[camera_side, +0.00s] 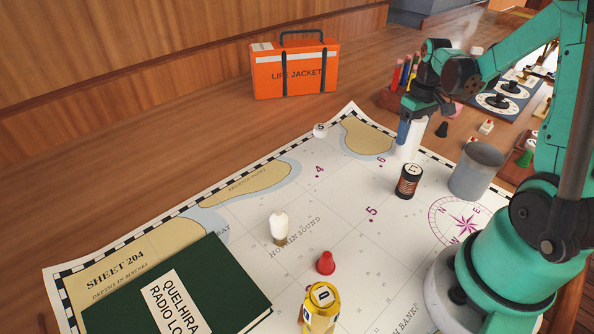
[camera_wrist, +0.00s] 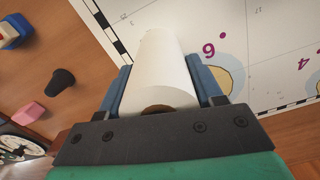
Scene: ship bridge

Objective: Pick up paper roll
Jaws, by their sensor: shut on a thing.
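The white paper roll (camera_side: 412,138) stands upright near the far right edge of the chart in the side view. In the wrist view the paper roll (camera_wrist: 162,75) lies between the two blue fingers, its brown core end toward the gripper body. My gripper (camera_side: 411,128) points down from above and is shut on the roll. In the wrist view my gripper (camera_wrist: 163,92) has one finger on each side of the roll. I cannot tell whether the roll's lower end touches the chart.
An orange life jacket case (camera_side: 295,70) stands behind. Pens (camera_side: 399,76) are close behind my gripper.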

